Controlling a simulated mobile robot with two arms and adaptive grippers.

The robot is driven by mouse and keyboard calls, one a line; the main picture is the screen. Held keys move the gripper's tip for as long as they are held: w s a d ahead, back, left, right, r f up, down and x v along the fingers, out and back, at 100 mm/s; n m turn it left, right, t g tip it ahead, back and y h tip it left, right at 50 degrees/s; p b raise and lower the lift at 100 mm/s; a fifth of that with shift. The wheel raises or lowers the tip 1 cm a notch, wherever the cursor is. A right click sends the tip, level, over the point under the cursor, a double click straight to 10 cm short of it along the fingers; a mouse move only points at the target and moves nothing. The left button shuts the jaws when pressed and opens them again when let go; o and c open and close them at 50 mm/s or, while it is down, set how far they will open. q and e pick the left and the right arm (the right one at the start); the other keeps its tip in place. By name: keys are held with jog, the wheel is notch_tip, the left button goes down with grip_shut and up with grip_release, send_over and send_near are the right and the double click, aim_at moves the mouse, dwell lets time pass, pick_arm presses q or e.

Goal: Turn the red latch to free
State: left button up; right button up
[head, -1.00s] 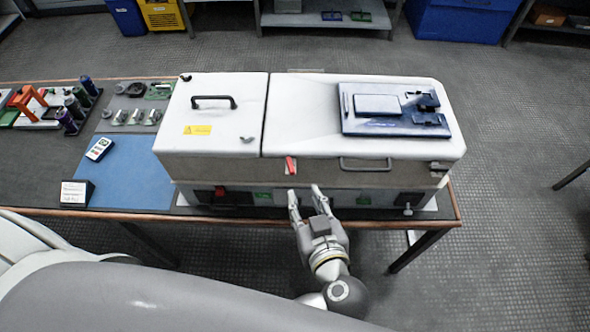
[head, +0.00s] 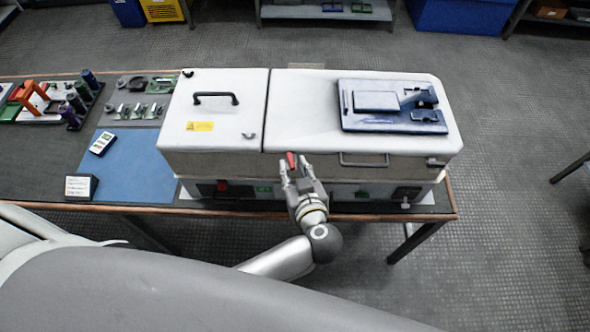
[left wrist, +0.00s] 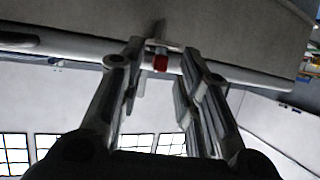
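The red latch (head: 292,160) sits on the front edge of the white cabinet (head: 310,110), near the seam between its two lids. It also shows in the left wrist view as a small red block (left wrist: 160,63) between the fingers. My left gripper (head: 295,164) is open, with its two fingers apart on either side of the latch. In the left wrist view the fingers (left wrist: 157,70) stand apart, and I cannot tell whether either touches the latch. My right gripper is not in view.
A blue tray-like panel (head: 390,120) lies on the right lid. A bar handle (head: 364,160) is on the front, right of the latch. Tools, coloured cylinders and a blue mat (head: 135,175) lie on the bench at left. Floor in front is clear.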

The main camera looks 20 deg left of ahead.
pick_arm(q)
grip_shut()
jog(key=shift+w+d+n+g+y, duration=0.15)
jog(key=shift+d+n+g+y, duration=0.1)
jog(key=shift+n+g+y, duration=0.4)
jog(key=shift+o, duration=0.9)
grip_release()
jog(key=v, duration=0.7)
jog(key=shift+s, duration=0.25)
jog(key=shift+d, duration=0.15)
